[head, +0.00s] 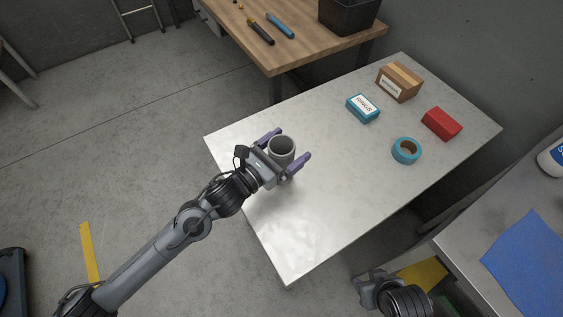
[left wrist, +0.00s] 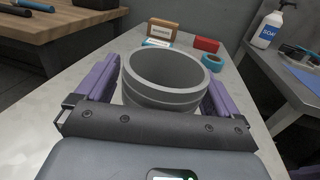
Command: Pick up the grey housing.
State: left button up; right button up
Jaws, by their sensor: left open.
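The grey housing (head: 282,149) is a round, open-topped grey ring or cup standing upright on the light metal table (head: 330,205). My left gripper (head: 290,146) is open, with one purple finger on each side of the housing. In the left wrist view the housing (left wrist: 165,80) fills the space between the two purple fingers, with its hollow top facing up. Its lower front is hidden by my gripper body, and I cannot tell whether the fingers touch it. My right gripper (head: 372,285) is at the bottom right of the head view, away from the housing; its fingers are not clear.
A blue labelled box (head: 363,108), a cardboard box (head: 399,82), a red block (head: 441,124) and a blue tape roll (head: 406,151) sit farther right on the table. A wooden bench (head: 300,50) stands behind. The table's front part is clear.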

pick_arm(q)
jog(key=c, duration=1.5)
jog(key=shift+r, duration=0.1)
jog(key=shift+c, duration=0.2)
